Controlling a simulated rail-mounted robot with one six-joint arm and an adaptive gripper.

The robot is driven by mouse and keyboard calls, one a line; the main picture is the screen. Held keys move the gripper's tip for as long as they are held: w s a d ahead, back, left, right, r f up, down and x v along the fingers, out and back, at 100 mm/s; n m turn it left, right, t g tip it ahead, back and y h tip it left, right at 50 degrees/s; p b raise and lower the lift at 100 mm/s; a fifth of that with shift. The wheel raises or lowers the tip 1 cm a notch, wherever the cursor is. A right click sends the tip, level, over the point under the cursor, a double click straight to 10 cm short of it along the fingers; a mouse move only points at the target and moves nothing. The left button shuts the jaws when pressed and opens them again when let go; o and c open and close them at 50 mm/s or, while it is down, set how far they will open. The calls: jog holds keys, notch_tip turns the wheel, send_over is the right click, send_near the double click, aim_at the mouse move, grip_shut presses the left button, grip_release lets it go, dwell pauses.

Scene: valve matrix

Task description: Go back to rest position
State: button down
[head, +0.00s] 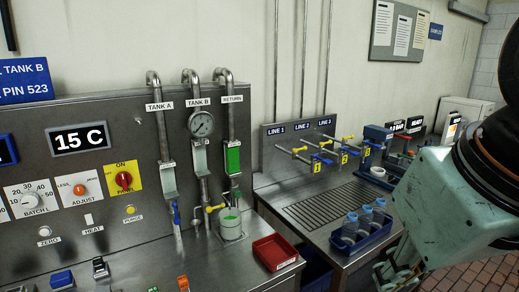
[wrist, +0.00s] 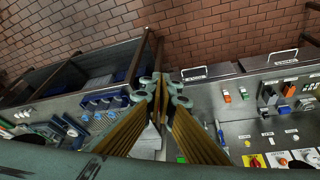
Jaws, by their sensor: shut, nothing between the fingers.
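My gripper (wrist: 160,88) shows in the wrist view with its teal fingertips together and nothing held between them. It hangs in the air over the steel counter, pointing towards the brick floor. In the head view my teal arm fills the right edge, and part of my gripper is cut off at the bottom right. The valve panel (head: 100,110) carries the TANK A, TANK B and RETURN pipes and a round gauge (head: 201,124).
A blue rack (head: 362,236) of bottles stands on the right counter, close to my arm. A red tray (head: 276,252) lies on the left counter's edge. Line valves with yellow and blue handles (head: 322,158) stick out at the back. The drain grate (head: 330,205) is clear.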

jog(key=shift+m+g, duration=0.3)
jog(key=shift+m, duration=0.4)
jog(key=s, duration=0.1)
jog(key=s+d, duration=0.1)
jog(key=s, duration=0.1)
jog(key=s+d, duration=0.1)
jog(key=s, duration=0.1)
jog(key=shift+s+f, duration=0.15)
jog(key=shift+f, duration=0.1)
dwell(1.0)
